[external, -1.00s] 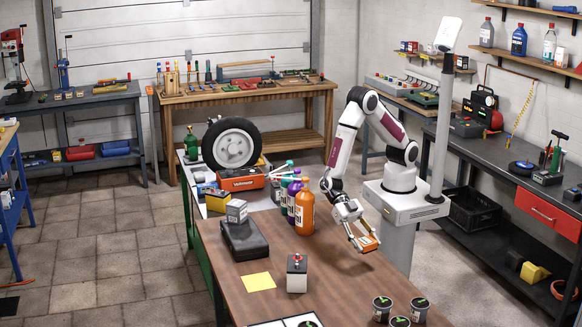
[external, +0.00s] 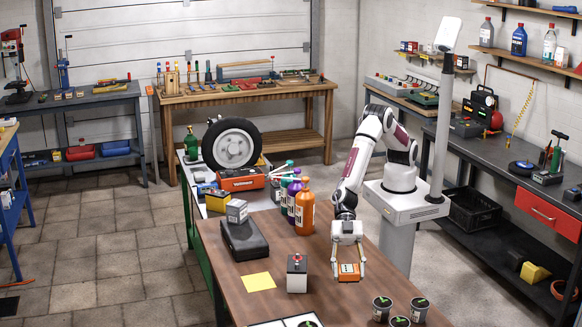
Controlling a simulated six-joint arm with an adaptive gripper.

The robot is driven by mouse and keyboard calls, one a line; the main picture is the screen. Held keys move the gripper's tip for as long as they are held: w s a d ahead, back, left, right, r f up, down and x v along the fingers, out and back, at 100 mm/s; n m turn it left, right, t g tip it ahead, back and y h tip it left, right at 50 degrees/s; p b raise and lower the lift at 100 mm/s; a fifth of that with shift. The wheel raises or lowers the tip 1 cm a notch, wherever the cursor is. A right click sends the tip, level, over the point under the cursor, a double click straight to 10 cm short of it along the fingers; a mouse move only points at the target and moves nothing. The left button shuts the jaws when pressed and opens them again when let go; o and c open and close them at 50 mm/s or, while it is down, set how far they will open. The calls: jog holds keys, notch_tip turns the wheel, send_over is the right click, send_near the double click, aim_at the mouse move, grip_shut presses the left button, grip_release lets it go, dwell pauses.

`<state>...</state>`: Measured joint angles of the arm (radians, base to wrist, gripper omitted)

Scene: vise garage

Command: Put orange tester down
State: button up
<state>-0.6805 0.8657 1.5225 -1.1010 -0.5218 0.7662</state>
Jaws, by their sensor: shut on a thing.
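The orange tester (external: 349,272) is a small orange box with a pale face. My gripper (external: 348,265) points down and is shut on it, one finger on each side. The tester is at or just above the brown table top (external: 230,296), right of the grey box with a red top (external: 297,273). I cannot tell whether it touches the table.
Several small plant pots (external: 382,308) stand at the table's front right. A yellow sheet (external: 258,282) lies left of the grey box. Orange (external: 305,207) and purple bottles stand behind, near a black case (external: 244,240). Bare table lies between the grey box and the tester.

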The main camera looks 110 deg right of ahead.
jog(key=shift+w+d+f, duration=0.25)
dwell(0.4)
send_over(344, 305)
jog(key=shift+f, duration=3.15)
jog(key=shift+f, duration=1.9)
jog(key=shift+f, duration=0.1)
jog(key=o, duration=1.2)
jog(key=shift+o, duration=0.2)
